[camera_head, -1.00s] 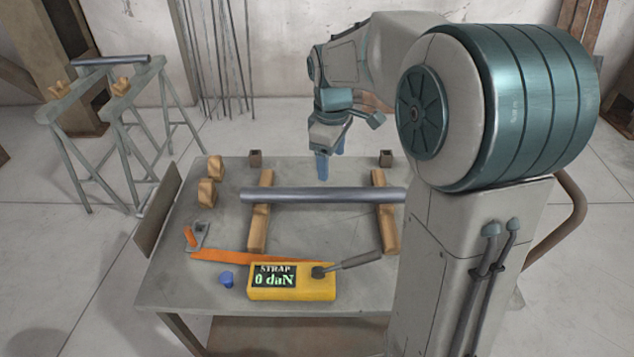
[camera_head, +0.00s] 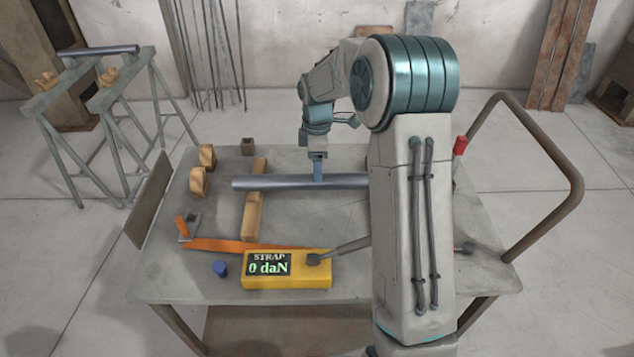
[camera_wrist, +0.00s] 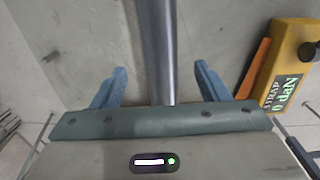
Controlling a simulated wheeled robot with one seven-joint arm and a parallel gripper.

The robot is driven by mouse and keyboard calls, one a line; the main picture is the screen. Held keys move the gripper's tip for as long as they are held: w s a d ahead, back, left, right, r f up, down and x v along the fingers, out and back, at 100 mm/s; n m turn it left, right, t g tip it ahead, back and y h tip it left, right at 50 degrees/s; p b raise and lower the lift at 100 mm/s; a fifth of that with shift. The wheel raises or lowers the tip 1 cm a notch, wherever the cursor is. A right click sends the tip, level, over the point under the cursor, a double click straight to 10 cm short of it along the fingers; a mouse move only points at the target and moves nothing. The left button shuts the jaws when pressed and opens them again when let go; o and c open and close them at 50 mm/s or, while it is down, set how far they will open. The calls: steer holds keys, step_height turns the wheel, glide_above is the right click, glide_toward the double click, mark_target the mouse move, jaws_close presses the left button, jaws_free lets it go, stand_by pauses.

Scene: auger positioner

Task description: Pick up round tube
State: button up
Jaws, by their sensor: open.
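The round tube (camera_head: 275,182) is a grey metal bar lying across the cart table, resting on a wooden block (camera_head: 254,200) near its left end. Its right part is hidden behind my arm. My gripper (camera_head: 319,168) points down at the tube around its middle. In the wrist view the tube (camera_wrist: 157,50) runs between the two blue fingers of my gripper (camera_wrist: 157,85). The fingers are open, one on each side, with a gap to the tube on both sides.
A yellow strap gauge (camera_head: 287,270) reading 0 daN and an orange strap (camera_head: 225,246) lie in front of the tube. Wooden cradles (camera_head: 198,182) stand at the table's left. Trestles with another tube (camera_head: 98,50) stand at the back left.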

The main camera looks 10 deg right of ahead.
mark_target(331, 181)
steer(key=shift+f, duration=2.95)
jaws_close()
steer(key=shift+r, duration=0.1)
